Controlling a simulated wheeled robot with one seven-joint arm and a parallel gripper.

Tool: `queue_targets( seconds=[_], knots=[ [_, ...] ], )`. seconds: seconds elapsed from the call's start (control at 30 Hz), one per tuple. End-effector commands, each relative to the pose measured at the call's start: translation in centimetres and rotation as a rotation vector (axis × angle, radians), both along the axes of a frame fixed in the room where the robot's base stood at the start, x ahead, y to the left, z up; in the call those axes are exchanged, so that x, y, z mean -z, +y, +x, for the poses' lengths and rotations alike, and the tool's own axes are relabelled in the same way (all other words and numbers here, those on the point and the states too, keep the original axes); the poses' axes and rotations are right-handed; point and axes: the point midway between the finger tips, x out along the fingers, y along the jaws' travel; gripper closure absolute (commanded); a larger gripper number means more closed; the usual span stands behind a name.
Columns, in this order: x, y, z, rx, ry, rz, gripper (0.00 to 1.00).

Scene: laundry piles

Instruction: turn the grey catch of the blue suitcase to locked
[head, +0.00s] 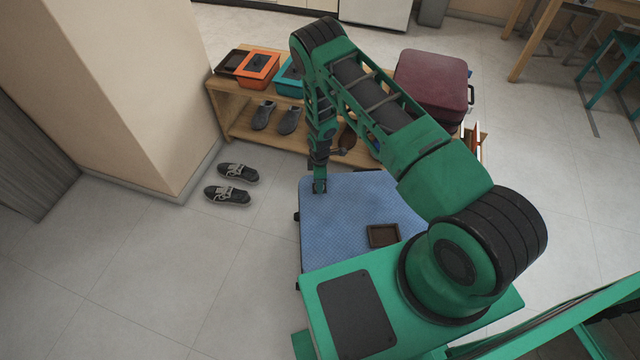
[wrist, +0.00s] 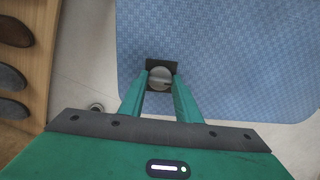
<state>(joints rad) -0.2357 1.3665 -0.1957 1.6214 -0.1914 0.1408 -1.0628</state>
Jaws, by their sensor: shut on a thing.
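The blue suitcase (head: 345,225) lies flat on the floor in front of the wooden bench, partly hidden by my arm. In the wrist view the suitcase's patterned blue top (wrist: 220,50) fills the upper right. The grey catch (wrist: 160,76) is a round knob on a dark square plate near a corner of the suitcase. My gripper (wrist: 160,92) has its two green fingers on either side of the catch, shut on it. In the head view my gripper (head: 319,186) points down at the suitcase's far left corner. The catch is not discernible there.
A wooden bench (head: 225,105) with an orange box (head: 257,68), a maroon suitcase (head: 432,82) and shoes stands just beyond. A dark square tray (head: 383,235) lies on the blue suitcase. Sneakers (head: 228,195) lie on the floor to the left, where the floor is otherwise clear.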

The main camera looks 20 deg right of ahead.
Motion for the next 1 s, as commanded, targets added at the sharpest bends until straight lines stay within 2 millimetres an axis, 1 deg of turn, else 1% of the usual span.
queue_targets(
  seconds=[0.17, 0.37, 1.0],
  knots=[
    [0.03, -0.05, -0.14, 0.051, 0.003, -0.002, 0.92],
    [0.04, -0.02, -0.17, 0.177, 0.004, -0.001, 0.92],
    [0.07, 0.05, -0.24, 0.777, 0.006, -0.001, 0.92]
  ],
)
